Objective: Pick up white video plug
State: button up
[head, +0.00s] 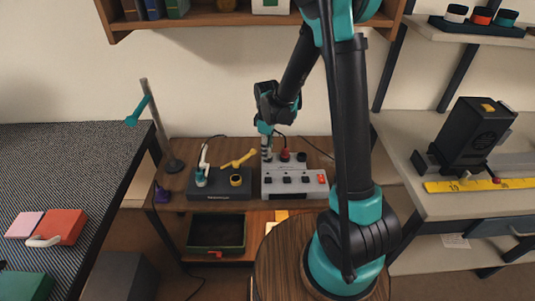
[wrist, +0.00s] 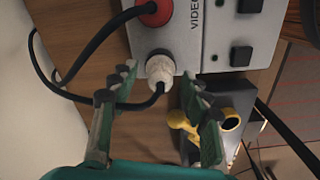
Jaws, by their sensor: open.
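The white video plug (wrist: 160,68) sits at the edge of a grey box (wrist: 200,45) marked "VIDEO" in the wrist view, with a black cable running from it. My gripper (wrist: 159,80) is open, with one finger on each side of the plug. Whether the fingers touch it I cannot tell. In the head view my gripper (head: 266,146) is over the back left corner of the grey box (head: 296,190); the plug is mostly hidden there.
A red plug (wrist: 154,12) sits beside the white one on the same box. A dark unit (head: 218,190) with a yellow lever (head: 240,158) and white-handled tool (head: 203,165) stands to the left. Loose black cable (wrist: 62,85) loops left of my fingers.

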jog(key=shift+f, duration=0.25)
jog(key=shift+c, duration=0.5)
grip_shut()
jog(key=shift+r, duration=5.05)
